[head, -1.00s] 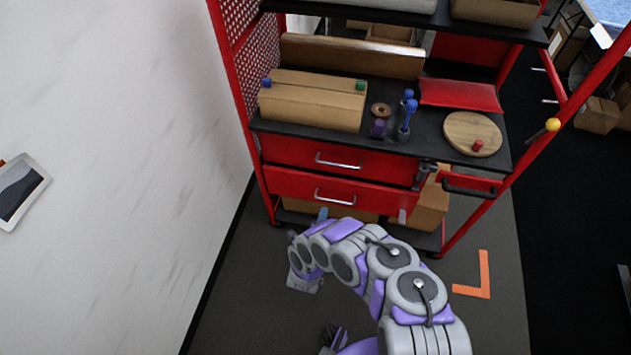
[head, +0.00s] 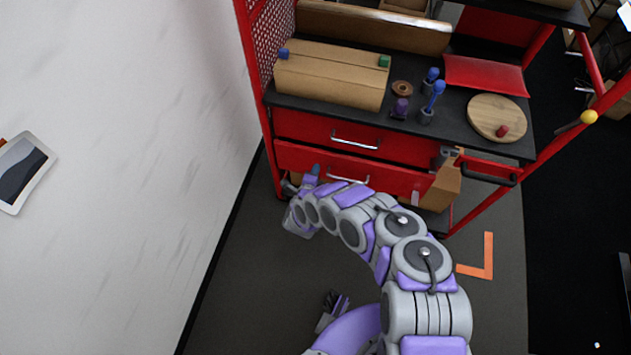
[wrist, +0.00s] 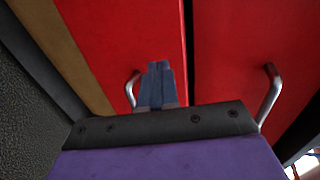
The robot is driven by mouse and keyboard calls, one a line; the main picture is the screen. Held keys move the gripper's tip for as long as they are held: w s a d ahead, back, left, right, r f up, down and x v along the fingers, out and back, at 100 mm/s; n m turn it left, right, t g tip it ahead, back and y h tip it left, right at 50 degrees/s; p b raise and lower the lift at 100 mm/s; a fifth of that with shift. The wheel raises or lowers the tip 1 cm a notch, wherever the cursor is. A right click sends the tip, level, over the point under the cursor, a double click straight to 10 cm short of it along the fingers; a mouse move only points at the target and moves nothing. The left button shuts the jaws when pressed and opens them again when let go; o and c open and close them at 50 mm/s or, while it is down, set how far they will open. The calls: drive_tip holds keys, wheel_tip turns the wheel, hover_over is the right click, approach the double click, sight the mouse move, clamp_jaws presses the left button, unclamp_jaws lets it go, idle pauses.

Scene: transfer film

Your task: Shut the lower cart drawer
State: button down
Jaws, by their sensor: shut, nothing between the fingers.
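The lower drawer (head: 300,158) is a red front with a silver bar handle (head: 348,179), below the upper drawer (head: 300,124) of the red cart. It seems to stand slightly out from the upper one; how far is hard to tell. My gripper (head: 312,172) is at the left part of the lower drawer front, left of its handle. In the wrist view my blue-grey fingers (wrist: 156,84) are together and empty, in front of the lower drawer's red face (wrist: 120,40), beside its handle (wrist: 132,90). Whether they touch it cannot be told. The upper drawer's handle (wrist: 270,95) is at right.
The cart top (head: 420,135) holds a cardboard box (head: 330,80), blue and purple bottles and a round wooden board (head: 490,115). A white wall (head: 110,150) is at left. Boxes sit below the drawers. The grey floor is free around an orange corner mark (head: 480,260).

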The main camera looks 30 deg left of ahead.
sight(325, 154)
drive_tip(key=w, duration=0.2)
drive_tip(key=shift+w+a, duration=0.15)
drive_tip(key=shift+w, duration=0.25)
drive_tip(key=shift+w+d+r, duration=0.45)
drive_tip(key=shift+w+d, duration=0.15)
drive_tip(key=shift+d, duration=0.15)
drive_tip(key=shift+w+d+r, duration=0.1)
drive_tip(key=shift+d, duration=0.2)
drive_tip(key=shift+a+f, duration=0.25)
drive_tip(key=shift+a, duration=0.3)
drive_tip(key=shift+a+f, duration=0.2)
drive_tip(key=shift+a, duration=0.35)
drive_tip(key=shift+w+a+f+b, duration=0.1)
drive_tip(key=shift+w+a+b, duration=0.1)
drive_tip(key=shift+b, duration=0.15)
drive_tip(key=w, duration=0.1)
drive_tip(key=w+b, duration=0.1)
drive_tip(key=w, duration=0.1)
drive_tip(key=shift+w+d+r, duration=0.15)
drive_tip(key=shift+d+r, duration=0.15)
drive_tip(key=shift+d, duration=0.1)
drive_tip(key=shift+d+r, duration=0.15)
drive_tip(key=shift+d, duration=0.05)
drive_tip(key=shift+a+r, duration=0.1)
drive_tip(key=shift+a, duration=0.15)
